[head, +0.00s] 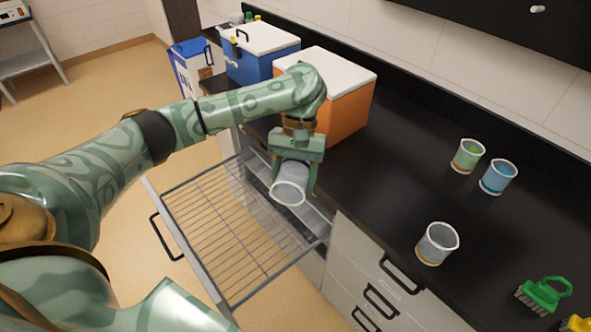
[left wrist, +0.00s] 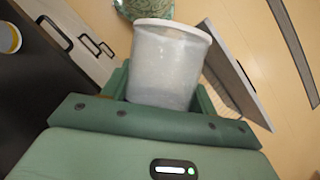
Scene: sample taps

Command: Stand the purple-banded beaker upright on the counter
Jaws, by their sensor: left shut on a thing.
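My left gripper (head: 293,179) is shut on a translucent greyish beaker (head: 289,192), one finger on each side. The beaker is tilted, its open mouth turned toward the head camera and down. It is held over the inner end of the open drawer, just off the counter's front edge. In the left wrist view the beaker (left wrist: 168,65) sits between the fingers and looks empty. The black counter (head: 365,190) is to the right of the gripper. My right gripper is out of view.
The open drawer with a wire rack (head: 215,215) is below. An orange box (head: 345,108) and a blue box (head: 250,68) stand behind. Green (head: 467,155), blue (head: 497,177) and clear (head: 437,244) beakers and a green brush (head: 545,294) are on the counter. Its middle is clear.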

